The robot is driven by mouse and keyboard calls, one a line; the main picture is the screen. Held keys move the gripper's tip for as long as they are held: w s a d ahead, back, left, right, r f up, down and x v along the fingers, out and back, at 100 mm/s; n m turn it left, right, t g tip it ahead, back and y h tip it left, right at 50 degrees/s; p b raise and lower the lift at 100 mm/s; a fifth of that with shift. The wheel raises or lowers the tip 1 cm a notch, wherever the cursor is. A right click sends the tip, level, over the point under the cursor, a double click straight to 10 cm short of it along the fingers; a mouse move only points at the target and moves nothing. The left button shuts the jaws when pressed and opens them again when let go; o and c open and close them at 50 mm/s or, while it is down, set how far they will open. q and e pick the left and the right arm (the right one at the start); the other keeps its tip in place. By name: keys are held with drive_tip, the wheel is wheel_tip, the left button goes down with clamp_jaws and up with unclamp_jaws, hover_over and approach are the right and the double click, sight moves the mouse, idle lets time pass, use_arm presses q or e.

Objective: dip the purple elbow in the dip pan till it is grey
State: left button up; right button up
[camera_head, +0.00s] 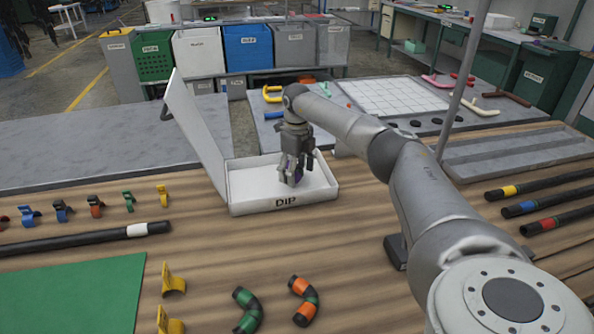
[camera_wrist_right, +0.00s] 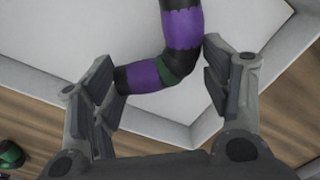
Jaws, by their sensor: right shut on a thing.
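The dip pan (camera_head: 248,187) is a white tray marked DIP, with its tall lid standing open at the left. My right gripper (camera_head: 291,180) points down into the pan and is shut on the purple elbow (camera_wrist_right: 183,30). The elbow is a bent black hose with purple bands and a green band at the bend; it also shows in part in the head view (camera_head: 297,176). In the right wrist view it lies between the fingers of my right gripper (camera_wrist_right: 165,95), over the pale pan floor. Whether it touches the floor I cannot tell. Its bands look purple. My left gripper is not in view.
A green elbow (camera_head: 247,311) and an orange elbow (camera_head: 304,300) lie on the wooden table in front. A black hose (camera_head: 80,239) and several coloured clips lie at the left, by a green mat (camera_head: 75,295). Banded hoses lie at the right. A thin pole (camera_head: 463,80) stands behind my right arm.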

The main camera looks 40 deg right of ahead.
drive_tip(key=shift+w+a+p, duration=0.15)
drive_tip(key=shift+w+a, duration=0.15)
drive_tip(key=shift+a, duration=0.2)
drive_tip(key=shift+w+a+p, duration=0.15)
drive_tip(key=shift+w+a, duration=0.1)
drive_tip(key=shift+a, duration=0.25)
drive_tip(key=shift+w+a, duration=0.35)
drive_tip(key=shift+a, duration=0.3)
drive_tip(key=shift+w+a, duration=0.35)
drive_tip(key=shift+a, duration=0.25)
drive_tip(key=shift+w+a, duration=0.4)
drive_tip(key=shift+a, duration=0.3)
drive_tip(key=shift+w+a, duration=0.35)
drive_tip(key=shift+a, duration=0.35)
drive_tip(key=shift+w+a, duration=0.4)
drive_tip(key=shift+a, duration=0.3)
